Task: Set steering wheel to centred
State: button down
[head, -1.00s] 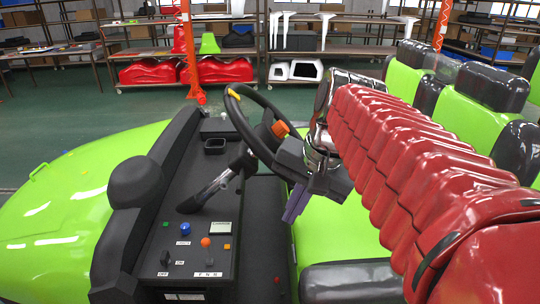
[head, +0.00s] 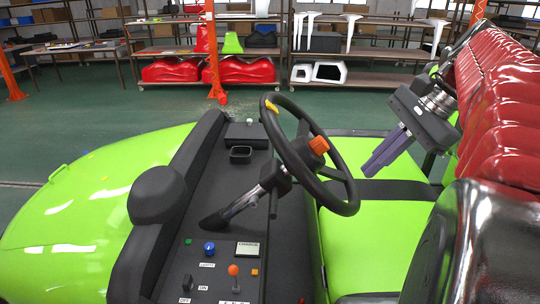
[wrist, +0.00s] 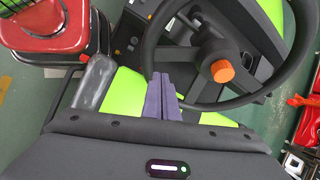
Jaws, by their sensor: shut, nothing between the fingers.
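The black steering wheel (head: 349,203) stands tilted on its column above the dashboard, with an orange cap (head: 319,145) at its hub. A yellow mark (head: 272,107) is on the rim's upper left in the head view. The wrist view shows the wheel (wrist: 150,50) and the orange cap (wrist: 222,71); part of the rim is cut off and no yellow mark shows there. My gripper (head: 369,171) has purple fingers, shut and empty, just right of the rim in the head view with a small gap. In the wrist view the fingers (wrist: 160,78) overlap the rim's lower left.
The dashboard (head: 215,262) carries a blue knob (head: 209,248), an orange-topped lever (head: 233,270) and a small display (head: 247,248). A green seat (head: 365,245) lies below the wheel. Shelves with red and white parts (head: 328,72) stand at the back. Open floor lies between.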

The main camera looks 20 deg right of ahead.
jog(key=shift+w, duration=0.15)
jog(key=x, duration=1)
dwell(0.4)
jog(key=shift+r, duration=0.1)
jog(key=shift+a+r, duration=1.1)
jog(key=shift+a, duration=0.15)
jog(key=v, duration=1)
jog(key=shift+w+d, duration=0.15)
jog(key=shift+w, duration=0.1)
